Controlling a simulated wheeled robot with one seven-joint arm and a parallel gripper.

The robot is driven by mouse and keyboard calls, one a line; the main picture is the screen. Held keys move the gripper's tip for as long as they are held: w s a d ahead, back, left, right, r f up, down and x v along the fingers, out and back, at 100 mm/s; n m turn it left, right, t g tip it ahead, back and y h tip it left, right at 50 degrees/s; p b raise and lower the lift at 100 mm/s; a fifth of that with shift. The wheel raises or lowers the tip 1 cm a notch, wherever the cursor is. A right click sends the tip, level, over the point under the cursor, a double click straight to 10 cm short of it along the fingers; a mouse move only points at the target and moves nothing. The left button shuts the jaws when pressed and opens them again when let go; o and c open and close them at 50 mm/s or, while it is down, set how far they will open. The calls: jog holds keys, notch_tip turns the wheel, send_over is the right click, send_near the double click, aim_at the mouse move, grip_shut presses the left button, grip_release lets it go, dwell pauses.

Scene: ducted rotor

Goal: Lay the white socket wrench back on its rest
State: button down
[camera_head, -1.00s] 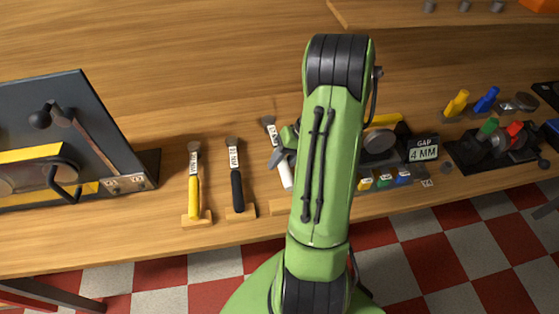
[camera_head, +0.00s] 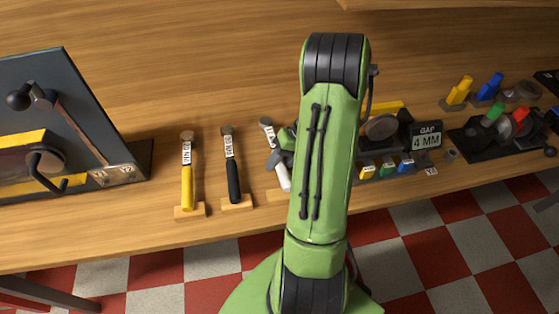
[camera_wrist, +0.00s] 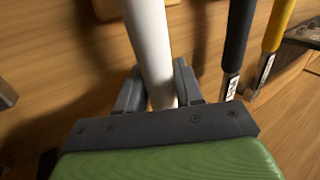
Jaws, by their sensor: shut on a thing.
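The white socket wrench (camera_head: 284,181) has a dark metal head and a white label and points away from me, in line with the other wrenches. My gripper (camera_wrist: 158,92) is shut on its white handle (camera_wrist: 150,45), one finger on each side. In the head view my arm hides most of the gripper. A wooden rest block (camera_head: 272,196) shows by the near end of the white handle, partly behind my arm. A wooden block also shows at the top of the wrist view (camera_wrist: 106,9). I cannot tell whether the handle touches the rest.
A yellow wrench (camera_head: 187,185) and a black wrench (camera_head: 233,180) lie on their rests to the left. A dark panel with a crank (camera_head: 60,110) stands at far left. A gap gauge (camera_head: 426,137) and coloured tools are at right. The bench's near edge is close.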

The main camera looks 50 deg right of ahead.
dwell(0.3)
jog(key=shift+f, duration=0.4)
jog(key=c, duration=0.6)
grip_release()
jog(key=shift+c, duration=0.2)
jog(key=p+v, duration=0.5)
jog(key=v, duration=1.1)
jog(key=shift+w, duration=0.1)
